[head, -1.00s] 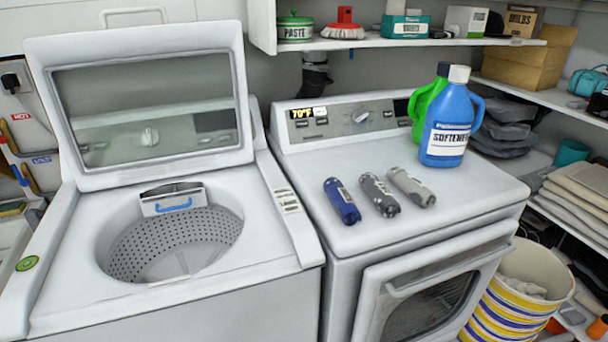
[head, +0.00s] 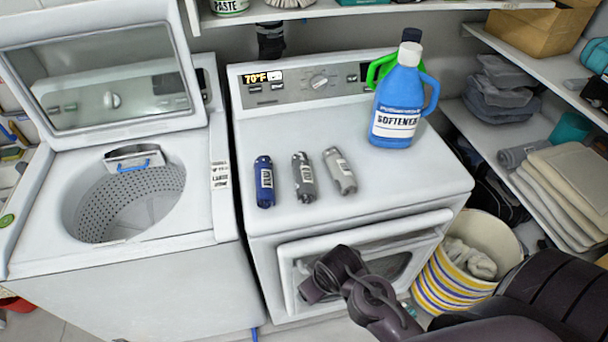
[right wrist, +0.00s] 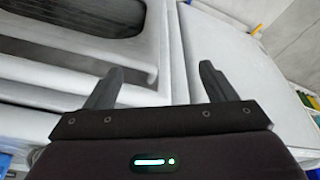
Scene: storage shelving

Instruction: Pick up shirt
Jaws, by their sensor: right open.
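A whitish-grey cloth (head: 470,260) lies crumpled in a striped basket (head: 440,292) at the lower right of the head view. Folded dark grey clothes (head: 500,90) and a stack of beige folded cloth (head: 568,185) lie on the right-hand shelves. I cannot tell which of these is the shirt. My right arm reaches in from the lower right, in front of the dryer door and left of the basket. My right gripper (right wrist: 158,84) is open and empty in the right wrist view, its fingers apart. My left gripper is not in view.
The dryer (head: 420,185) carries a blue softener bottle (head: 397,100), a green bottle behind it and three small cylinders (head: 303,178). The top-loading washer (head: 225,190) stands open at left. Shelving (head: 490,145) borders the basket's right side.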

